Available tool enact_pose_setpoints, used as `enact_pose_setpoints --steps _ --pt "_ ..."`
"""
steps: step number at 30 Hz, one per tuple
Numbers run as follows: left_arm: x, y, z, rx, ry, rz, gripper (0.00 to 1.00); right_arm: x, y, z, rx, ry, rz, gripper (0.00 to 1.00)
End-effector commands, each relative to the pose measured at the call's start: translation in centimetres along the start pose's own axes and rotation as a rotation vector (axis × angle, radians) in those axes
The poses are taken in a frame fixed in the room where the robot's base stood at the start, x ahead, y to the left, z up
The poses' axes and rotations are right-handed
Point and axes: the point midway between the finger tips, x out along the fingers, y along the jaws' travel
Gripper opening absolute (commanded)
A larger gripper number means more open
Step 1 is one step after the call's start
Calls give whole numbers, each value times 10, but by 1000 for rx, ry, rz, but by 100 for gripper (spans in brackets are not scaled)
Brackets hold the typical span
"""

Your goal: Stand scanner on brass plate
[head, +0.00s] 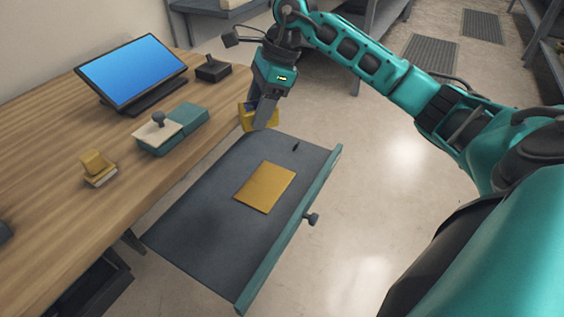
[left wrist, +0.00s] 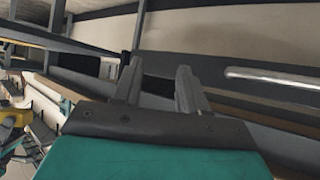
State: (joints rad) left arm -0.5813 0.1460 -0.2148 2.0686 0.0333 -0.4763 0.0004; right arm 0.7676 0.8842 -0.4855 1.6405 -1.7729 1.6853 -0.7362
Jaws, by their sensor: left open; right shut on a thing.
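My right gripper (head: 260,110) is shut on a yellow block-like thing, which I take to be the scanner (head: 245,116). It holds the scanner beyond the far left corner of the open drawer, by the desk edge. The gripper's fingers hide part of the scanner. The brass plate (head: 265,187) is a flat golden rectangle lying bare on the dark floor of the drawer (head: 195,225). The right gripper and scanner are apart from the plate. My left gripper (left wrist: 158,78) is open and empty in the left wrist view; the head view does not show it.
The wooden desk (head: 50,135) holds a monitor (head: 133,70), a dark box (head: 213,69), a teal and cream box with a dark knob (head: 158,132) and a small yellow item on a pale base (head: 97,166). The drawer's teal front (head: 290,230) has a knob (head: 312,219). Drawer floor around the plate is mostly free.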

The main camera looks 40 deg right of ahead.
Motion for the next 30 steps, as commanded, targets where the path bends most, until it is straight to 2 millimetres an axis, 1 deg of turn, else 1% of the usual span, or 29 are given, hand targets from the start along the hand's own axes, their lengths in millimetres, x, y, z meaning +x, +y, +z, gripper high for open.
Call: enact_pose_setpoints --steps 2,5,15,18,21,26,29,30 --pt "1 0 2 -3 -1 0 43 2 -2 -1 13 -1 -5 19" --pt "2 1 6 -3 -3 1 43 14 -3 -6 20 -1 -6 19" --pt "11 1 29 -3 -18 3 43 96 -2 -40 21 -2 -5 19" --pt "13 1 32 -1 -23 5 43 115 -3 -48 20 -2 -6 19" --pt "13 2 32 0 -25 7 43 127 -3 -53 19 -2 -7 19" --pt "13 2 29 0 -23 10 43 134 -3 -56 17 -2 -9 19" --pt "15 2 27 1 -12 11 43 144 -3 -60 19 -3 -6 19" --pt "16 2 26 1 -8 12 43 151 -3 -63 20 -3 -6 19"
